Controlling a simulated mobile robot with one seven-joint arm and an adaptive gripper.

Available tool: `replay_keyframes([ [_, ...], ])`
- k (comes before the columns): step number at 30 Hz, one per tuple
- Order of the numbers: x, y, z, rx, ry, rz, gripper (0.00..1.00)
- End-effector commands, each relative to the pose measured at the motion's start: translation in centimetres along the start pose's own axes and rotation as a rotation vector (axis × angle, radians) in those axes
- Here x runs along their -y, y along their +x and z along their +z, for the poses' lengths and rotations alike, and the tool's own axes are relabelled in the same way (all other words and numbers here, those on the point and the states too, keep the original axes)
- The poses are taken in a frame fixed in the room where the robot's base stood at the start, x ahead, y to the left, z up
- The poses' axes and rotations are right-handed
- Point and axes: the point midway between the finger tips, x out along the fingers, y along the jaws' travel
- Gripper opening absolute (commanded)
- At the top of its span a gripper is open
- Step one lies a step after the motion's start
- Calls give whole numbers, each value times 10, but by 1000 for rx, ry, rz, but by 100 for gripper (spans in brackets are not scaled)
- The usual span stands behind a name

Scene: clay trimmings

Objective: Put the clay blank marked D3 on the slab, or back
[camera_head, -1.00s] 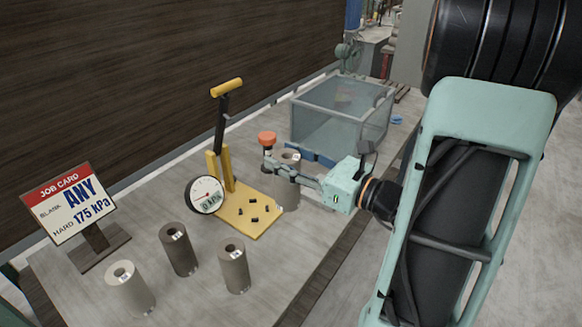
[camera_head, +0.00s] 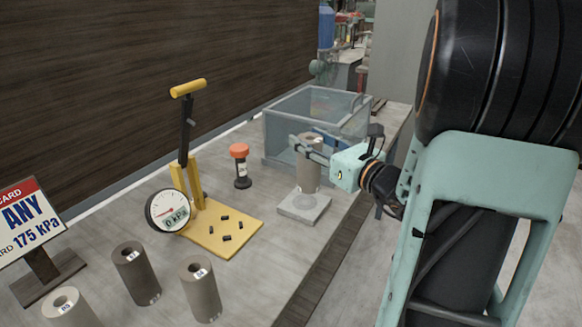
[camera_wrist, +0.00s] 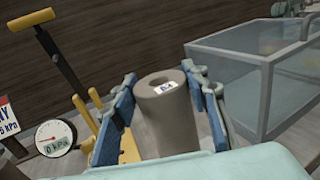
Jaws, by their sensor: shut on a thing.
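My gripper (camera_head: 311,152) is shut on a grey-brown clay blank (camera_head: 308,175), an upright hollow cylinder. The blank also shows between the blue finger pads in the wrist view (camera_wrist: 164,125). Its white tag faces up at the rim, but I cannot read the mark for sure. The light grey square slab (camera_head: 290,208) lies on the table directly below the blank. The blank's lower end is over the slab; I cannot tell if it touches.
A yellow press (camera_head: 225,238) with a dial gauge (camera_head: 170,211) stands left of the slab, bearing several dark pellets. An orange-capped holder (camera_head: 240,170) and a clear bin (camera_head: 285,140) are behind. Three blanks (camera_head: 137,275) stand front left, near the job card (camera_head: 30,225).

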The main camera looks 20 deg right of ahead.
Motion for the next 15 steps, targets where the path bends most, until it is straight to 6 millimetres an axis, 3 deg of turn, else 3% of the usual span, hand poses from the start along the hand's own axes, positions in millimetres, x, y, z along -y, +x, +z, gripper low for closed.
replay_keyframes([
  [6, 20, 32, -39, 3, 0, 2, 0],
  [15, 31, 47, -56, 4, -2, 1, 0],
])
